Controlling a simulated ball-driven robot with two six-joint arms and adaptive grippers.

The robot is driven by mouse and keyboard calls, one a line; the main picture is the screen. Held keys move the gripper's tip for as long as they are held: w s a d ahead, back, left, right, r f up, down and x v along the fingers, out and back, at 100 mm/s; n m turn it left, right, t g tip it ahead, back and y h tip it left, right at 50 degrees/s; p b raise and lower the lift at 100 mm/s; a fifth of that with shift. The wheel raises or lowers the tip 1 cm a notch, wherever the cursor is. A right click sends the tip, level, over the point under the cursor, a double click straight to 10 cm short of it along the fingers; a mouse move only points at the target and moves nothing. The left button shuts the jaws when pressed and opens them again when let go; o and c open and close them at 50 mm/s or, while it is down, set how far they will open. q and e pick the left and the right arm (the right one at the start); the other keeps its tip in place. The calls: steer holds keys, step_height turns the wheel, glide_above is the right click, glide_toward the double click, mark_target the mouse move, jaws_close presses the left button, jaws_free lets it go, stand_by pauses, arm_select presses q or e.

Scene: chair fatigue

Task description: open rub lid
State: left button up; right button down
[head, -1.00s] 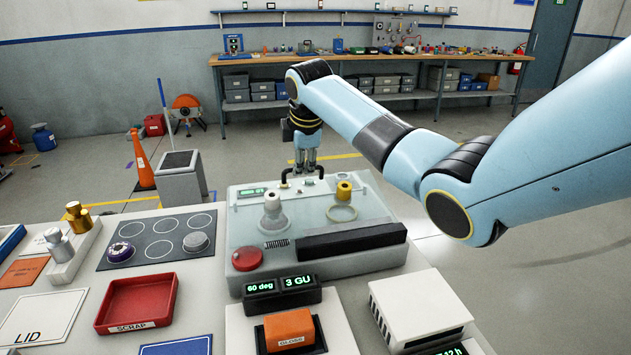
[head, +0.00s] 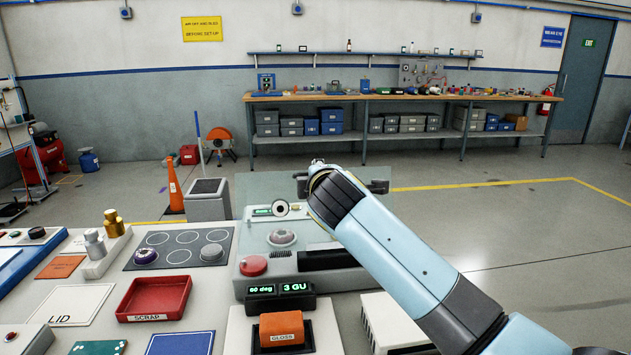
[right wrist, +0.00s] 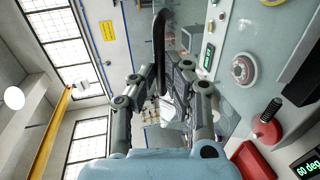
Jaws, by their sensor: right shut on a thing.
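The rub tester (head: 255,292) stands at the table's far side, with a red button (head: 253,265) on its front left. Its clear lid (head: 258,190) is raised and tilted up above the tester bed. A dark lid handle (head: 379,187) shows on both sides of my right wrist in the head view. In the right wrist view, my right gripper (right wrist: 168,76) is shut on the dark, curved handle (right wrist: 160,45). My right forearm hides the right part of the tester and the fingers in the head view. My left gripper is not in view.
A red scrap tray (head: 153,300), a dark mat with circles (head: 160,262) and an orange gloss block (head: 282,327) are on the table nearer me. A grey bin (head: 208,208) and an orange cone (head: 175,190) stand beyond. The floor at right is clear.

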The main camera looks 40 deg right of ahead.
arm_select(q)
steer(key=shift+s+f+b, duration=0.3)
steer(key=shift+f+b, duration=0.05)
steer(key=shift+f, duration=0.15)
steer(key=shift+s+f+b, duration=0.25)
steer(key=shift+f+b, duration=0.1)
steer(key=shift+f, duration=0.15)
arm_select(e)
steer(key=shift+t+h, duration=0.3)
steer(key=shift+t, duration=0.3)
steer(key=shift+f+v, duration=0.2)
steer(key=shift+v, duration=0.85)
steer(key=shift+f+v, duration=0.25)
steer(key=shift+v, duration=0.75)
steer(key=shift+s, duration=0.1)
steer(key=shift+f, duration=0.1)
